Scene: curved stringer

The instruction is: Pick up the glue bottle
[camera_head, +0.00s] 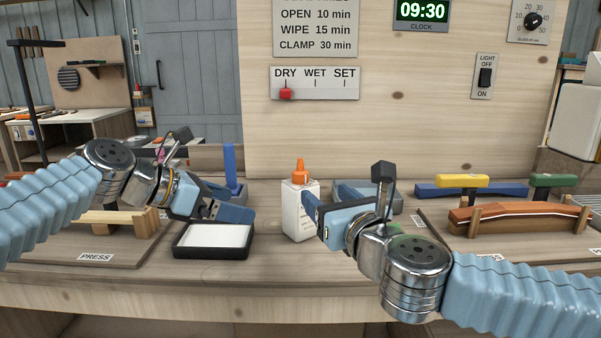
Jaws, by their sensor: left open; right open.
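The glue bottle (294,217) is white with an orange cap. It stands upright on the workbench, near the middle of the head view. My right gripper (307,206) is open at the bottle's right side, its fingers overlapping the bottle's right edge in the picture. I cannot tell whether they touch it or how far they reach around it. My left gripper (250,213) is open and empty, above the back of a black-rimmed tray, to the left of the bottle and apart from it.
The black tray (180,253) with a white inside lies left of the bottle. A wooden press board (125,258) is further left. A blue-grey container (395,198) stands behind my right gripper. Curved wood (520,218) and clamps (452,190) lie at right. The bench front is clear.

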